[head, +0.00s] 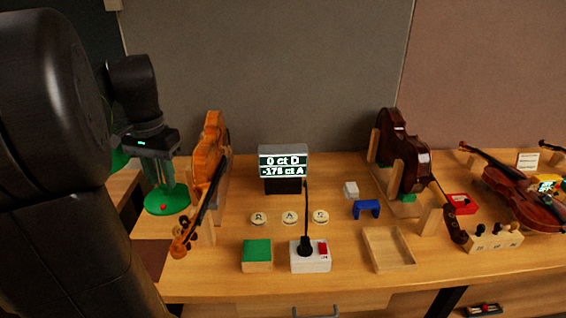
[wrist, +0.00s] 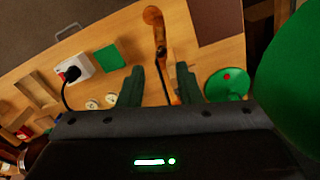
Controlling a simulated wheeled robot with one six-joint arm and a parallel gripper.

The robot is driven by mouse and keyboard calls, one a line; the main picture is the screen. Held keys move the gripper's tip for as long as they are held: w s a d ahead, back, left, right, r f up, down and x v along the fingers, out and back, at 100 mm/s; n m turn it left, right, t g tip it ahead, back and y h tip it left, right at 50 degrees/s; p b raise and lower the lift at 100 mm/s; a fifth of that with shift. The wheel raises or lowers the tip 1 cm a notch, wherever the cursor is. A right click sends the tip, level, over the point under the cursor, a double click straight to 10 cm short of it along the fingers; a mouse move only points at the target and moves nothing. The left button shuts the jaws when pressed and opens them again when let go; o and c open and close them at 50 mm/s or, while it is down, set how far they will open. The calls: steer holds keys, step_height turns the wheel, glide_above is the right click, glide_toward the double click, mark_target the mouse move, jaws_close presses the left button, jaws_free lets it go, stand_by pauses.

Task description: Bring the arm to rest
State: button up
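My gripper (head: 157,172) is at the left of the head view, above the bench's left end near a round green stand (head: 167,199). In the wrist view its two green fingers (wrist: 160,88) are spread wide apart. Nothing is held between them. The neck and scroll of the orange violin (wrist: 155,30) show beyond the gap, below the gripper. In the head view this violin (head: 209,150) leans in a wooden holder just right of my gripper, apart from it. The green stand also shows right of the fingers in the wrist view (wrist: 227,85).
A tuner display (head: 283,162) reads "0 ct D" and "-178 ct A". A microphone base (head: 311,262), a green block (head: 257,252) and an open wooden tray (head: 388,250) stand along the front. A dark violin (head: 402,165) and another violin (head: 525,195) are farther right.

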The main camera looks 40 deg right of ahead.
mark_target(175, 226)
stand_by(0.4)
step_height(175, 226, down, 14)
steer(key=shift+r+p, duration=0.1)
steer(key=shift+p, duration=0.3)
steer(key=shift+m, duration=0.4)
